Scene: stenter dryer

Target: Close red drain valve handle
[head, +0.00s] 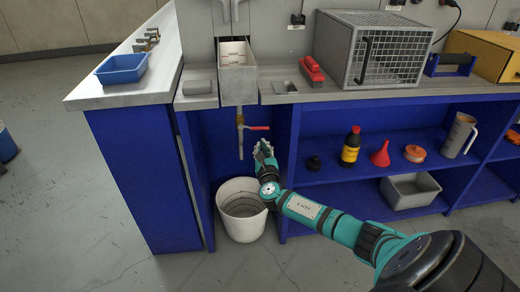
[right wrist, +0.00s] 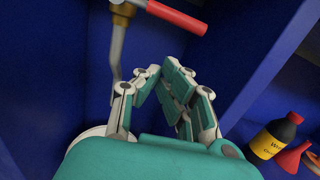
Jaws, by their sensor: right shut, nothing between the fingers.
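The red drain valve handle (head: 257,128) sticks out to the right from a brass valve (head: 240,120) under the grey metal sink box (head: 238,80). A thin drain pipe (head: 241,145) hangs below the valve. In the right wrist view the red handle (right wrist: 178,17) lies at the top, beyond my fingertips, with the brass valve body (right wrist: 124,8) at its left end. My right gripper (head: 264,146) is just below the handle, apart from it. In the wrist view its fingers (right wrist: 160,78) are shut and empty. My left gripper is not in view.
A white bucket (head: 241,222) stands on the floor under the pipe. Blue cabinet walls (head: 196,150) flank the recess.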

